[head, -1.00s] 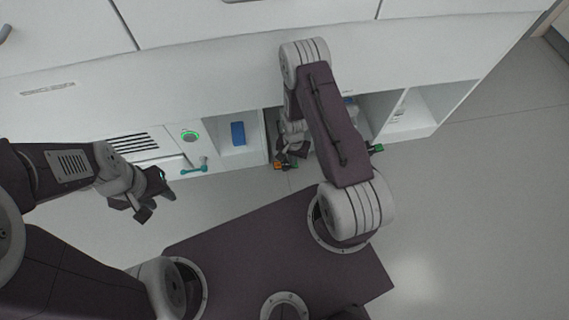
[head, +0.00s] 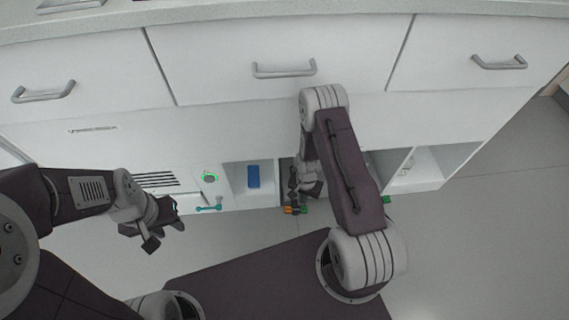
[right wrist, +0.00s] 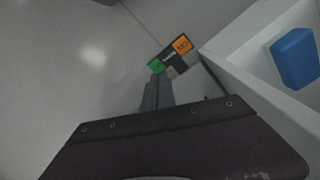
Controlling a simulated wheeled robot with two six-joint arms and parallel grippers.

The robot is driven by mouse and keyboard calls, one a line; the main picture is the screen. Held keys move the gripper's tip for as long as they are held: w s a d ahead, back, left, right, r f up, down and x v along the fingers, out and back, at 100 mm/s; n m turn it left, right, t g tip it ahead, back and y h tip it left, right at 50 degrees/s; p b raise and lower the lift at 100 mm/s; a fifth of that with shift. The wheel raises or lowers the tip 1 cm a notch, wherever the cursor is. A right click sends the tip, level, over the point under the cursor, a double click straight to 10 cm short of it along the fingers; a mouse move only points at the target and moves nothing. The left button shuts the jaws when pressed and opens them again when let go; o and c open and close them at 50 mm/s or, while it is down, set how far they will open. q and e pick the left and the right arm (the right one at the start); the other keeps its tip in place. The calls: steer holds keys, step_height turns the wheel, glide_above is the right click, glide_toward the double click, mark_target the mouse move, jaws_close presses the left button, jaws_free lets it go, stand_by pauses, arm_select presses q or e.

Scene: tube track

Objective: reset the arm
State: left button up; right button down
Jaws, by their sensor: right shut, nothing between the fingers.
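My right gripper (head: 307,191) hangs below my bent right arm, in front of the open compartments. In the right wrist view its two dark fingers (right wrist: 157,92) lie together with nothing between them. A small orange, green and black piece (right wrist: 171,54) shows just beyond the fingertips there; I cannot tell whether they touch. It also shows below my right gripper in the head view (head: 294,210). My left gripper (head: 163,231) is at the left, its fingers apart and empty, in front of the vented panel.
A white cabinet with drawers (head: 280,50) runs across the back. A blue block (head: 253,176) sits in an open compartment; it also shows in the right wrist view (right wrist: 295,58). A teal handle (head: 209,209) sticks out near a green-lit ring (head: 210,177). Floor at the right (head: 480,240) is clear.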

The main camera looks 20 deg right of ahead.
step_height(320, 180, up, 17)
steer(key=w+a+n+t, duration=0.1)
steer(key=a+n, duration=0.1)
steer(key=n, duration=0.2)
steer(key=s+a+r+n+p, duration=0.15)
steer(key=s+r+p, duration=0.3)
steer(key=r, duration=0.45)
steer(key=s+a+r+n+p, duration=0.1)
steer(key=s+r+n+p, duration=0.3)
steer(key=r, duration=0.6)
step_height(320, 180, up, 36)
steer(key=m+p, duration=0.1)
steer(key=p, duration=3.4)
steer(key=shift+s+a+f+p, duration=0.2)
steer(key=shift+s+p, duration=0.1)
steer(key=shift+s, duration=0.15)
